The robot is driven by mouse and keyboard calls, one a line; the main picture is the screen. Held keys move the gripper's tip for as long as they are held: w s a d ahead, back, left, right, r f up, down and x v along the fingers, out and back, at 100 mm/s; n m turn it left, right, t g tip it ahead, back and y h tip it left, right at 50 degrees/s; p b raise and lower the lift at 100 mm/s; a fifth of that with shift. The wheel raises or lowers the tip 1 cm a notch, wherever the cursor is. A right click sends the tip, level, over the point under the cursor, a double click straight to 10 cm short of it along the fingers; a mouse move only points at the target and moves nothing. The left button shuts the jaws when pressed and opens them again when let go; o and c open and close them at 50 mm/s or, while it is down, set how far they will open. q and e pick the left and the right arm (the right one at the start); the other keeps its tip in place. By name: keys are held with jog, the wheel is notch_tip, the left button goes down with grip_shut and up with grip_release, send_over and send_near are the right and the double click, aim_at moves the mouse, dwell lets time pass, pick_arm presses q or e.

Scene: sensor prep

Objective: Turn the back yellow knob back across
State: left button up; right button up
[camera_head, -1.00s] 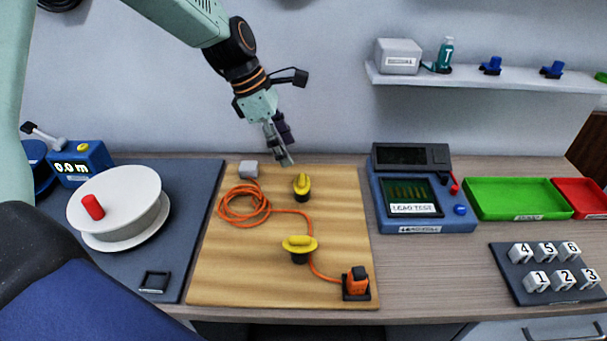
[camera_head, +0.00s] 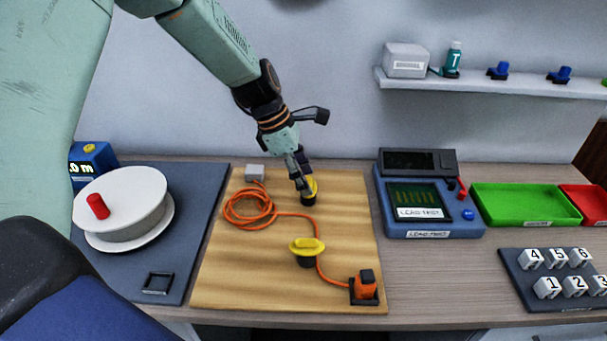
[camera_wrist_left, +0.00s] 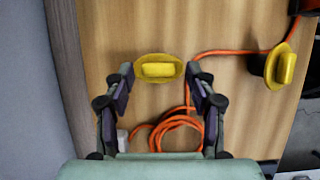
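The back yellow knob (camera_head: 313,187) stands on the wooden board (camera_head: 215,285), partly hidden behind my left gripper (camera_head: 304,191) in the head view. In the left wrist view the knob (camera_wrist_left: 158,70) lies just ahead of and between the two open fingertips (camera_wrist_left: 160,74), its grip bar running left to right. The fingers are apart and nothing is between their pads; I cannot tell whether a tip touches the knob's rim. My right gripper is not in view.
An orange cable (camera_head: 245,215) lies coiled left of the back knob, running to an orange plug (camera_head: 364,287) and a grey box (camera_head: 255,172). A white reel (camera_head: 120,195) stands left. A blue lead tester (camera_head: 430,230) stands right of the board.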

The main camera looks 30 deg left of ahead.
pick_arm(q)
jog(key=shift+w+f, duration=0.15)
jog(key=shift+w, duration=0.05)
jog(key=c, duration=1)
